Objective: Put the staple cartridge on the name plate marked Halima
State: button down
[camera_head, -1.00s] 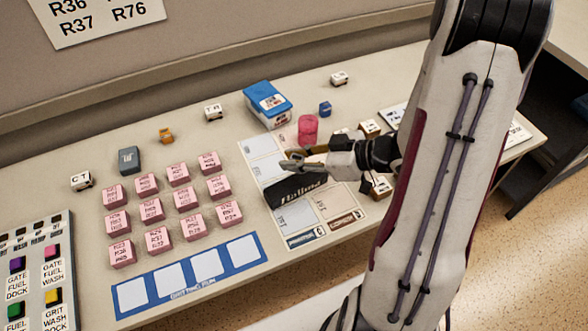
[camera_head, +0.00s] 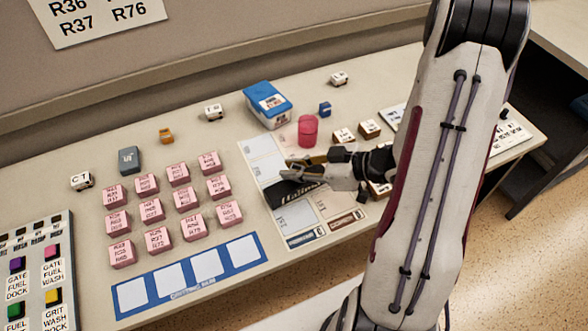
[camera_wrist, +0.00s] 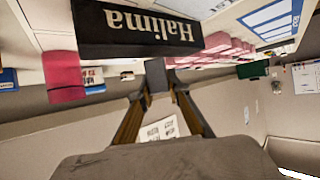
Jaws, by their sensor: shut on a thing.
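The black name plate (camera_head: 283,194) marked Halima stands on a printed sheet near the middle of the table. In the wrist view its white lettering is upside down on the dark plate (camera_wrist: 90,30). My gripper (camera_head: 291,172) is at the plate's upper edge in the head view, covering part of it. In the wrist view my gripper (camera_wrist: 158,82) is shut on a small dark grey block, which looks like the staple cartridge (camera_wrist: 155,73). The block appears close to the plate's edge; I cannot tell whether they touch. In the head view the block is largely hidden by the fingers.
A pink cylinder (camera_head: 308,131) and a blue-and-white box (camera_head: 268,104) stand behind the gripper. Several small lettered blocks lie to the right, partly behind my arm. Rows of pink blocks (camera_head: 188,228) stand to the left, beside a blue-edged strip (camera_head: 223,272).

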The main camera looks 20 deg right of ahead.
jog(key=shift+f, duration=0.35)
jog(key=shift+f, duration=0.1)
jog(key=c, duration=1.9)
grip_release()
jog(key=shift+v, duration=6.05)
jog(key=shift+a, duration=0.1)
